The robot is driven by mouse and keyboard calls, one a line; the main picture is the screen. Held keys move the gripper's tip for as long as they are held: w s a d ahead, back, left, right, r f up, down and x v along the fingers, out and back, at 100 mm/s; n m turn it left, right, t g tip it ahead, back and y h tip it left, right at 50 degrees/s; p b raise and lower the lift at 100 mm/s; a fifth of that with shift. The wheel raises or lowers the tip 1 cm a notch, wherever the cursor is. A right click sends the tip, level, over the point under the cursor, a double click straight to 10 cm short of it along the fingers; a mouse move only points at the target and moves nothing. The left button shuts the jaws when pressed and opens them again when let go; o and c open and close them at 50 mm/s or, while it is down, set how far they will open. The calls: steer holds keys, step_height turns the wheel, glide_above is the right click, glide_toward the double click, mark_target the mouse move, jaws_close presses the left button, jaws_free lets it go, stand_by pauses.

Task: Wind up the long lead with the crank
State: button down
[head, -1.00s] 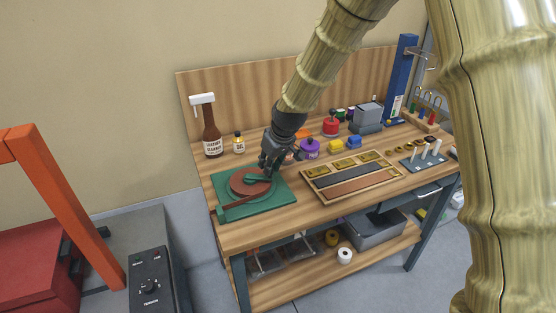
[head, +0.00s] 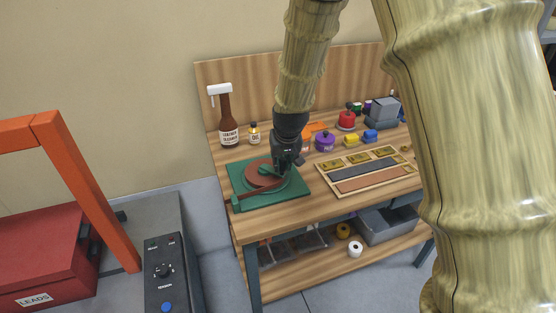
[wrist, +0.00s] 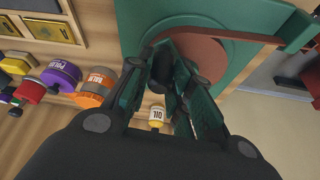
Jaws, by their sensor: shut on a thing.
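The winder's green base (head: 298,191) lies on the left of the bench, with a round reel of brown lead (head: 258,174) on top. A straight brown run of the lead (head: 262,190) passes along the reel's front to a green block at the base's left corner. The green crank (head: 265,170) lies over the reel. My gripper (head: 284,167) points down at the reel's right side and is shut on the crank's knob. In the wrist view my gripper (wrist: 168,76) closes around a dark knob (wrist: 157,84); the fingers partly hide it. The lead (wrist: 238,35) also shows there.
A brown cleaner bottle (head: 228,120) and a small oil bottle (head: 254,134) stand behind the winder. An orange frame (head: 90,195) and red box (head: 45,250) stand at left.

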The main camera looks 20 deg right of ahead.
steer(key=c, duration=1.3)
jaws_free()
steer(key=shift+w, duration=0.1)
steer(key=shift+v, duration=5.95)
